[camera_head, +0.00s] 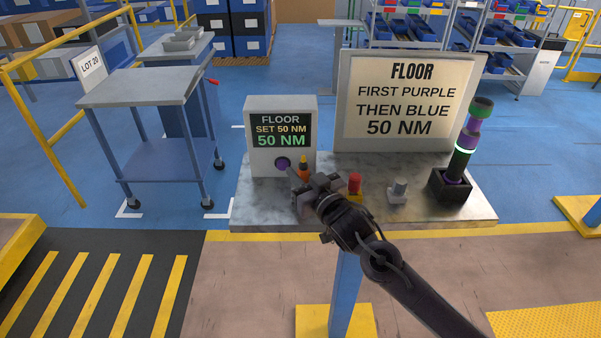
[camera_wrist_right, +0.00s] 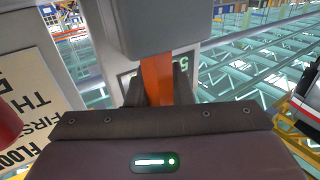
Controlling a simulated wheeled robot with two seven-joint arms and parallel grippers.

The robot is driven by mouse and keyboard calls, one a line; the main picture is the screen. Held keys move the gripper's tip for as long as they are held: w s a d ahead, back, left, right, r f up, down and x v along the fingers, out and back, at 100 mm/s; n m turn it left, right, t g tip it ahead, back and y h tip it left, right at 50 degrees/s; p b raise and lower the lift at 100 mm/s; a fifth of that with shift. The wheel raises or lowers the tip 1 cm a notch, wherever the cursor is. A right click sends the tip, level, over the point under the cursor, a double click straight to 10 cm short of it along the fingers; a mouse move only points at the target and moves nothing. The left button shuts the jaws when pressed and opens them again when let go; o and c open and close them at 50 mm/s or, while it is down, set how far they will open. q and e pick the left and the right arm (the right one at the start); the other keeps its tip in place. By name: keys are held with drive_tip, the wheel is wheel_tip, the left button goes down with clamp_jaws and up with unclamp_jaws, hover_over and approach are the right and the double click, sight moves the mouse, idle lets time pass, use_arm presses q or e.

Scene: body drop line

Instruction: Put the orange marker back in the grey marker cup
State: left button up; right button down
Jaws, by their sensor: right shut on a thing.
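The orange marker (camera_head: 304,173) stands near the front of the marble table, just before the small torque display. My right gripper (camera_head: 312,187) is shut on the marker; its tip shows above the fingers. In the right wrist view the orange shaft (camera_wrist_right: 157,80) runs between my dark fingers. Its far end goes out of sight at a grey block (camera_wrist_right: 160,30), which looks like the grey marker cup. I cannot tell whether the marker is inside it or behind it. In the head view my gripper hides most of this spot. My left gripper is not in view.
A display box (camera_head: 255,164) reading 50 NM stands behind the gripper, with a large sign (camera_head: 401,145) to its right. The table's front right (camera_head: 440,217) is clear.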

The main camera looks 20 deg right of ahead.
drive_tip(key=shift+f+b, duration=0.35)
drive_tip(key=shift+f, duration=0.3)
drive_tip(key=c, duration=1.2)
unclamp_jaws()
drive_tip(key=shift+s, duration=0.1)
drive_tip(key=shift+p+v, duration=1.55)
drive_tip(key=shift+v, duration=1.9)
